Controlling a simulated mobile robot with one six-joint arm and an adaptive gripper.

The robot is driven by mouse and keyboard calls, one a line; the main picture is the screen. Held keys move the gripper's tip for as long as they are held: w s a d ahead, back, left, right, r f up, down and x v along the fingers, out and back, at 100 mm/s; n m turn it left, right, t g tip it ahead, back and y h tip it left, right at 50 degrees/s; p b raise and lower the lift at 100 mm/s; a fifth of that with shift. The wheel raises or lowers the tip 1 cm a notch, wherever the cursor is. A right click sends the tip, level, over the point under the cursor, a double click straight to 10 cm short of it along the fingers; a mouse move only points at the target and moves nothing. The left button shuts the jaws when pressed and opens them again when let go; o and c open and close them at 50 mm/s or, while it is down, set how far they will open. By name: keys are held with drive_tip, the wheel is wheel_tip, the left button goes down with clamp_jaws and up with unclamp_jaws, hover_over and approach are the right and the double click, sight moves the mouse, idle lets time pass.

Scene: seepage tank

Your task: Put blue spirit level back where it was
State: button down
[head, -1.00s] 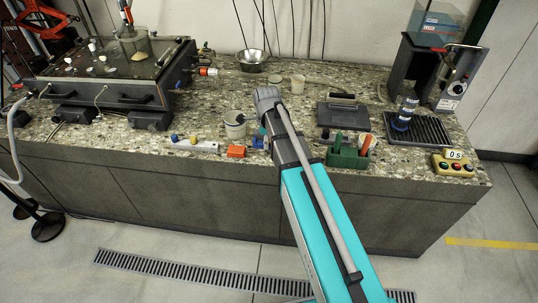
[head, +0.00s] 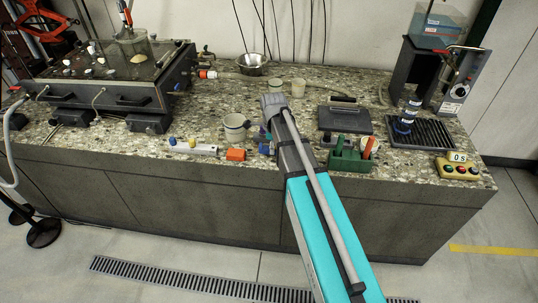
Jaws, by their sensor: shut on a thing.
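My gripper (head: 266,136) hangs over the worktop near its front edge, mostly hidden behind my own grey wrist and turquoise arm. A small blue piece, which looks like part of the blue spirit level (head: 264,148), shows just left of the wrist. The gripper is shut on it. The fingertips and the rest of the level are hidden, so I cannot tell its tilt or whether it touches the worktop (head: 340,90).
A green tool holder (head: 348,160) and a dark lidded plate (head: 345,119) stand to the right. A grey tank (head: 110,80) fills the left end.

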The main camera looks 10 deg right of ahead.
drive_tip(key=shift+f+b, duration=1.35)
drive_tip(key=shift+f, duration=0.25)
drive_tip(key=shift+f, duration=0.15)
drive_tip(key=shift+c, duration=2)
unclamp_jaws()
drive_tip(key=shift+r, duration=0.2)
wheel_tip(320, 180, up, 12)
drive_tip(key=p, duration=1.2)
